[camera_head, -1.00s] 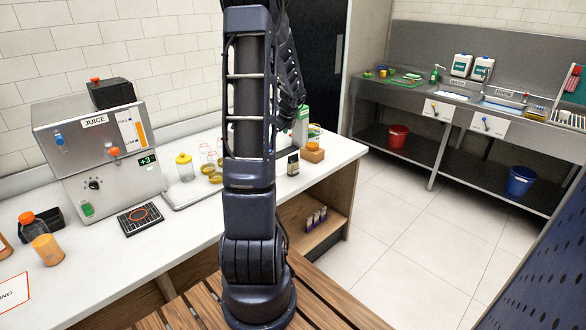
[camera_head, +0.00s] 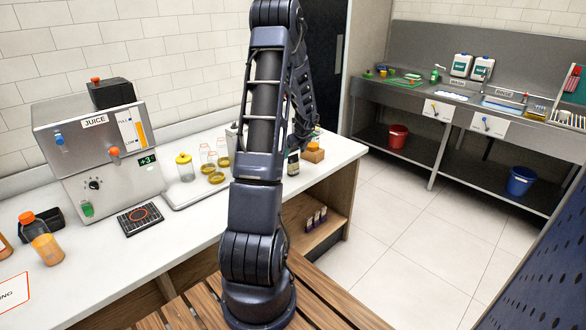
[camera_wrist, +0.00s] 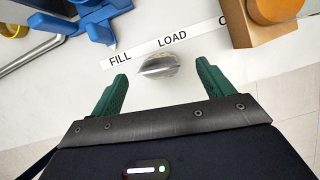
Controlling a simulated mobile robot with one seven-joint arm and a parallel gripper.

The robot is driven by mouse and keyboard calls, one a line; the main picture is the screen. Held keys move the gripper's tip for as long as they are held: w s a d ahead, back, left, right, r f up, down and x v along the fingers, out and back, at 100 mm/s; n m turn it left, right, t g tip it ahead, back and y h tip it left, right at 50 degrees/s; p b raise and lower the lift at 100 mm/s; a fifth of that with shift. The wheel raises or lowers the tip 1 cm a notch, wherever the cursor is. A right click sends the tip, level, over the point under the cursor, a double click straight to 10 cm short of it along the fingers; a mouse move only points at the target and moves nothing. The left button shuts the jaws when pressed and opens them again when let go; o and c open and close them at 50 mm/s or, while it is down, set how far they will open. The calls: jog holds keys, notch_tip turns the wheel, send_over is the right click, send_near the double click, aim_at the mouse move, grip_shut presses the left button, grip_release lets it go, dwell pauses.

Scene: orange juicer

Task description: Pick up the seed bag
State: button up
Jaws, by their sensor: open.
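In the wrist view a small silvery, crinkled pouch (camera_wrist: 158,65), which looks like the seed bag, stands on the white counter seen from above. My gripper (camera_wrist: 162,72) has its two green fingers spread wide, with the pouch between and slightly beyond the tips, touching neither as far as I can tell. In the head view a small dark packet with a pale label (camera_head: 293,163), probably the same bag, stands near the counter's right end, partly beside my arm.
A wooden block with an orange top (camera_wrist: 262,25) stands right of the pouch, close to the right finger. Blue parts (camera_wrist: 95,20) lie at upper left. A FILL/LOAD label strip (camera_wrist: 165,42) runs behind. The juice machine (camera_head: 100,150) and jars (camera_head: 185,168) stand further left.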

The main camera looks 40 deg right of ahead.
aim_at(292, 158)
jog(key=x, duration=0.5)
jog(key=shift+a, duration=0.25)
jog(key=c, duration=1.1)
